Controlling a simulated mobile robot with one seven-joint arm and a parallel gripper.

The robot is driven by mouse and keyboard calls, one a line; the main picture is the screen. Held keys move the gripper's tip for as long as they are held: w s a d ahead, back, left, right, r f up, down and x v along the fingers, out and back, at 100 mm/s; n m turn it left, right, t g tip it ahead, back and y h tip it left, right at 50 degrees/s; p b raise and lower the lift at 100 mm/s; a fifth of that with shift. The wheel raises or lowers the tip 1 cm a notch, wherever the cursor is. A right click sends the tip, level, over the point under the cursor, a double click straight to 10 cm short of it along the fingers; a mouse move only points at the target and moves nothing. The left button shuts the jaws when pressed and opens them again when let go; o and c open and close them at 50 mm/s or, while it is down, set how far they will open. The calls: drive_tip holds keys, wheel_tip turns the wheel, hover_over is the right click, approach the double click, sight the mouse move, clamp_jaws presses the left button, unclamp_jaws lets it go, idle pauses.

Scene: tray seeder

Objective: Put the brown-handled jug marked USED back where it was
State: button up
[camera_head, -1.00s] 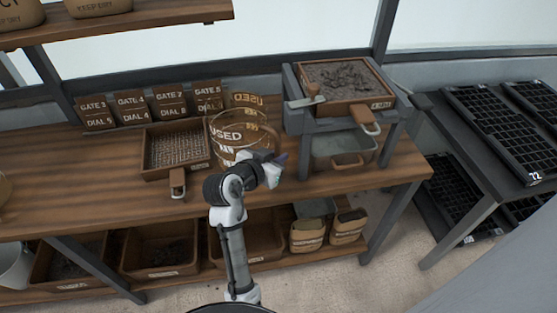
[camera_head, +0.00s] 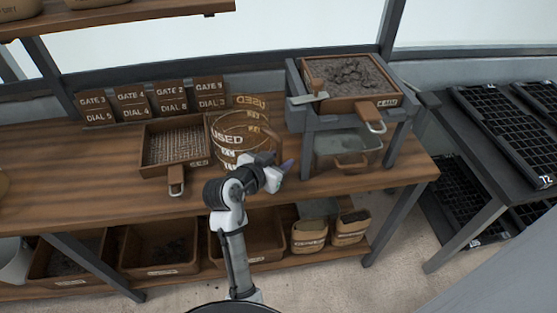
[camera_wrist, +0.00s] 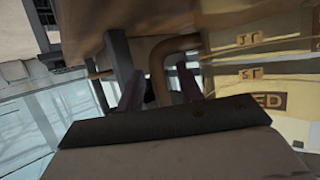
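The clear jug marked USED (camera_head: 228,139) stands on the wooden bench in the head view, right of a mesh-bottomed tray. A second, reversed USED shows at its far side, seemingly through the clear wall. Its brown handle (camera_head: 271,139) is on the right side. My gripper (camera_head: 287,168) is in front of and just right of the jug, at handle height or lower. In the wrist view my gripper (camera_wrist: 160,90) has its two fingers apart, with the brown handle (camera_wrist: 158,62) showing between them and gaps visible. Contact cannot be told. The jug's wall (camera_wrist: 265,75) fills the right side.
The mesh tray (camera_head: 147,151) is left of the jug, and several gate and dial cards (camera_head: 173,97) stand behind. A grey stand (camera_head: 297,121) holding a soil-filled sieve (camera_head: 378,104) is close on the right, with a clear bin (camera_head: 340,145) beneath. Bench left is mostly clear.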

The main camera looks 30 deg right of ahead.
drive_tip(key=shift+r, duration=0.25)
drive_tip(key=b+v, duration=0.2)
drive_tip(key=v, duration=1)
drive_tip(key=shift+b, duration=0.3)
drive_tip(key=shift+w+a, duration=0.1)
drive_tip(key=shift+a, duration=0.05)
